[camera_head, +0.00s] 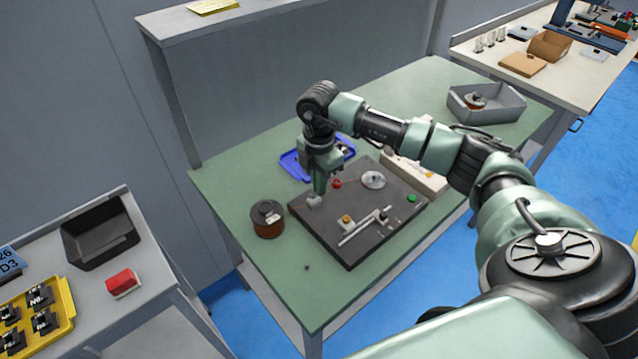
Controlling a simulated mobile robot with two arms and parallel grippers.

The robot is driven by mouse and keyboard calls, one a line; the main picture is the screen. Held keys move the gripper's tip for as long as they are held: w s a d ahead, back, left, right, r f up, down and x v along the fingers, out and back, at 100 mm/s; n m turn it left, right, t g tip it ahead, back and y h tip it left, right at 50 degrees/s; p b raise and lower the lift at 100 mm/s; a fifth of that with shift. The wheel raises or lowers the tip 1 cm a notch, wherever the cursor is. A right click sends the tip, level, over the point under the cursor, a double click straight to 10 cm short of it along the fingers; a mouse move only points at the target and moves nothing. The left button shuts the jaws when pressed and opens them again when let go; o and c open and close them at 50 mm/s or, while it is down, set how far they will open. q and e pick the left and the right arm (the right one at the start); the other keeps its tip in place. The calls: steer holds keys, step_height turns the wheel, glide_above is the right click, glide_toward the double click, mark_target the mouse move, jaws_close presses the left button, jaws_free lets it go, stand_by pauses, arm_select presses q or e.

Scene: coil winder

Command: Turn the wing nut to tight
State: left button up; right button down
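My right gripper (318,192) points down over the left rear part of a dark winder base plate (345,240). A small light grey piece (314,202) shows right at its fingertips; it may be the wing nut, but it is too small to be sure. I cannot tell whether the fingers are open or shut on it. On the plate are a red knob (337,184), a grey disc (373,179), a green button (411,198) and a metal rail (364,228). My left gripper is not in view.
The plate lies on a green bench (460,85). A copper-coloured spool (268,226) stands left of it. A blue tray (292,166) lies behind, partly hidden by my arm. A grey bin (510,107) is at the back right. The bench's front left is mostly clear.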

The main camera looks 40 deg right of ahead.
steer(key=shift+w+d+r, duration=0.1)
steer(key=shift+r, duration=0.05)
steer(key=c, duration=1.7)
jaws_free()
step_height(320, 180, up, 8)
steer(key=shift+f+b, duration=0.15)
steer(key=shift+b, duration=0.55)
